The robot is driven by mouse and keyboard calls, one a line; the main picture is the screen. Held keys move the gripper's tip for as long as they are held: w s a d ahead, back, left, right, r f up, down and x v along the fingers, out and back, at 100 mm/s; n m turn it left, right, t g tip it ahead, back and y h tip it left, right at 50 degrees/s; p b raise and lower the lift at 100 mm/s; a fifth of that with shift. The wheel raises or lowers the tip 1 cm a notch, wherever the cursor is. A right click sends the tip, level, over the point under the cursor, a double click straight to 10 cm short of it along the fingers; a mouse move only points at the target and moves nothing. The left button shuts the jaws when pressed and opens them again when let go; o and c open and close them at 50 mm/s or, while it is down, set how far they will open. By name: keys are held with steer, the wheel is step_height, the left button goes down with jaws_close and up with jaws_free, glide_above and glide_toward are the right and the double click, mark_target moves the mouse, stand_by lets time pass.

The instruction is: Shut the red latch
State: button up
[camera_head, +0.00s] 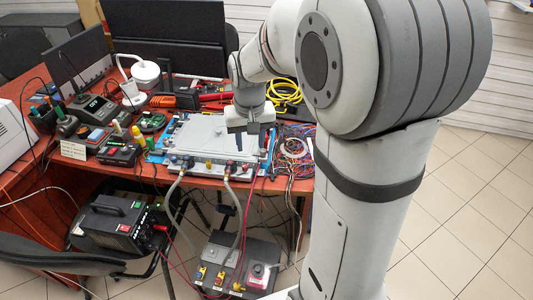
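My gripper (249,128) hangs above the right part of a flat grey unit (200,132) on the red desk, pointing down. Small yellow and red parts (219,279) sit at the hose ends on the box. A larger red part (258,270) is at its right. I cannot tell which red part is the latch, or its position.
The red desk (125,170) is crowded with instruments and monitors (165,35). Tangled wires (294,155) and a yellow cable coil (284,92) lie right of the unit. Red wires hang before the desk. A black device (112,222) is below left. Tiled floor (460,200) is clear at right.

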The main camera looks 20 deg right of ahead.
steer(key=s+r+n+t+p, duration=0.1)
steer(key=s+r, duration=0.5)
steer(key=s, duration=0.7)
steer(key=shift+p, duration=0.7)
